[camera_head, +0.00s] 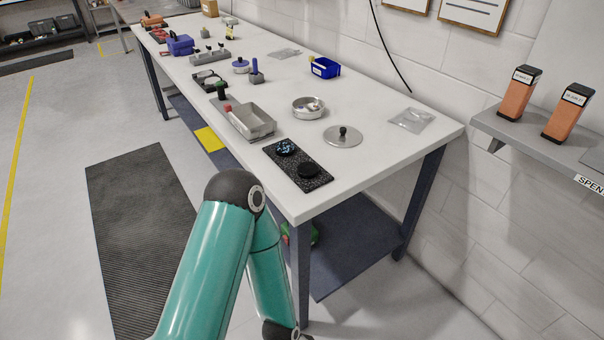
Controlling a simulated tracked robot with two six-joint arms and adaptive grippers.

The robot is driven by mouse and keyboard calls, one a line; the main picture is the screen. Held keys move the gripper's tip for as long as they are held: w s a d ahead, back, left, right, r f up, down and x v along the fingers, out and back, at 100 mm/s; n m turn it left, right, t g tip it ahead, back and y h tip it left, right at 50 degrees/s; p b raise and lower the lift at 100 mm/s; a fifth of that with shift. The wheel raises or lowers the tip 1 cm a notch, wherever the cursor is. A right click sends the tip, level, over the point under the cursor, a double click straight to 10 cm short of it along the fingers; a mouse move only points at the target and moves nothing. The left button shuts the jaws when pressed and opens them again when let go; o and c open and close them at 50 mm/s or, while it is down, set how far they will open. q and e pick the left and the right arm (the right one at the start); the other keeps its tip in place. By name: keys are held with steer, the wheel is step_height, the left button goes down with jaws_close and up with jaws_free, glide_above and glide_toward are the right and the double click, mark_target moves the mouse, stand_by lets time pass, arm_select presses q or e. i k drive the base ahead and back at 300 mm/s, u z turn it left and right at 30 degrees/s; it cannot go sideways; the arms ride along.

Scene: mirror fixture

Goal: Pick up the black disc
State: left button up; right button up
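A plain black disc (308,170) lies on the front right part of a black speckled pad (314,184) near the table's near edge. A second dark round piece (286,147) with a pale blue pattern on top sits on the same pad, behind and to the left. Neither of my grippers is in view. One of my teal arms shows at the bottom centre, bent at its elbow below the table edge, with its forearm running down out of the frame.
The white table (368,167) holds a grey metal tray (251,122), a round metal dish (308,108), a grey disc with a black knob (342,136), a plastic bag (411,119) and a blue bin (325,68). The front right corner is clear.

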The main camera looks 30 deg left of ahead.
mark_target(305, 170)
steer(key=k, duration=1.1)
steer(key=u, duration=0.55)
steer(key=i, duration=1.45)
steer(key=z, duration=0.65)
